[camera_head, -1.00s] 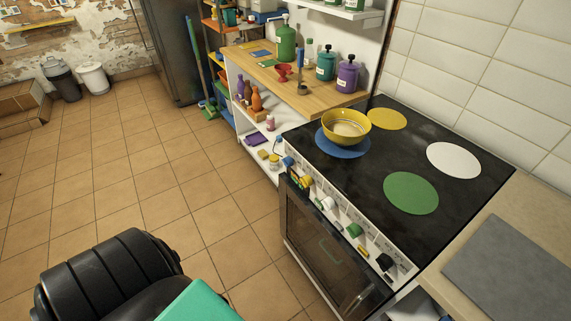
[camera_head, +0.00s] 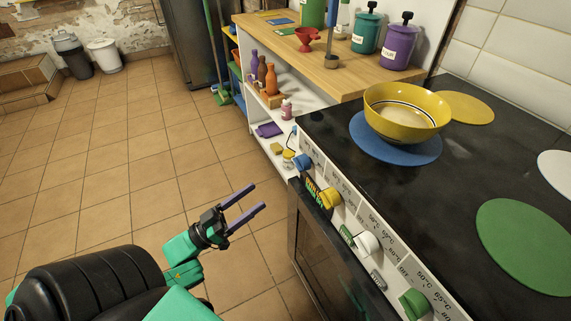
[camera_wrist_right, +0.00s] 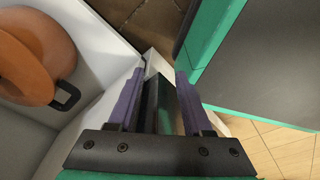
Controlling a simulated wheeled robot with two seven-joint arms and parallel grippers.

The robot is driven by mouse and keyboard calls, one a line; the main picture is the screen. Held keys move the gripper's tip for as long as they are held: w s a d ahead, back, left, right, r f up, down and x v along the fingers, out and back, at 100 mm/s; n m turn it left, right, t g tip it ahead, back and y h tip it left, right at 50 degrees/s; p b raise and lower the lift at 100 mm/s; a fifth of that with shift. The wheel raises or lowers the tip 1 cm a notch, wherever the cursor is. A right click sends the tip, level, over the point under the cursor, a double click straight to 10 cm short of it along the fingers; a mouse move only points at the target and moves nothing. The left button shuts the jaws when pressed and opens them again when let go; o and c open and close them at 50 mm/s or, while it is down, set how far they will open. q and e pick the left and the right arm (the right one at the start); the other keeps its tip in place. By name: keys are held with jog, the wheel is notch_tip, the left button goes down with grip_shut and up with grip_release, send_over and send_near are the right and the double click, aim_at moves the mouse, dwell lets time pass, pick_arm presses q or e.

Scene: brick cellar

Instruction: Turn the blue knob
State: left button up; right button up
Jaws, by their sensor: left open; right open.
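The blue knob (camera_head: 304,161) sits at the far left end of the stove's front control panel, beside the yellow knob (camera_head: 331,198). My left gripper (camera_head: 253,205) is open and empty over the floor in front of the stove. It is apart from the blue knob, to the lower left of it in the head view. My right gripper (camera_wrist_right: 156,80) shows in the right wrist view, open, with a pale edge and a dark strip visible between its fingers. The right gripper is not seen in the head view.
A white knob (camera_head: 367,243) and a green knob (camera_head: 413,304) continue along the panel. A yellow bowl (camera_head: 406,112) stands on the blue burner (camera_head: 395,145). An orange round pot (camera_wrist_right: 38,58) is at left in the right wrist view. The tiled floor (camera_head: 100,190) is clear.

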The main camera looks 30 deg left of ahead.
aim_at(297, 167)
pick_arm(q)
jog(key=x, duration=0.4)
jog(key=r+p+x, duration=0.1)
jog(key=x, duration=0.4)
jog(key=s+d+x, duration=0.1)
jog(key=x, duration=0.4)
jog(key=shift+s+r, duration=0.15)
jog(key=shift+r, duration=0.1)
jog(key=shift+c, duration=1.2)
grip_shut()
pick_arm(e)
jog(key=s+d, duration=0.2)
jog(key=s, duration=0.4)
jog(key=shift+s+r+g, duration=0.15)
jog(key=shift+r+g, duration=0.25)
jog(key=shift+r, duration=0.05)
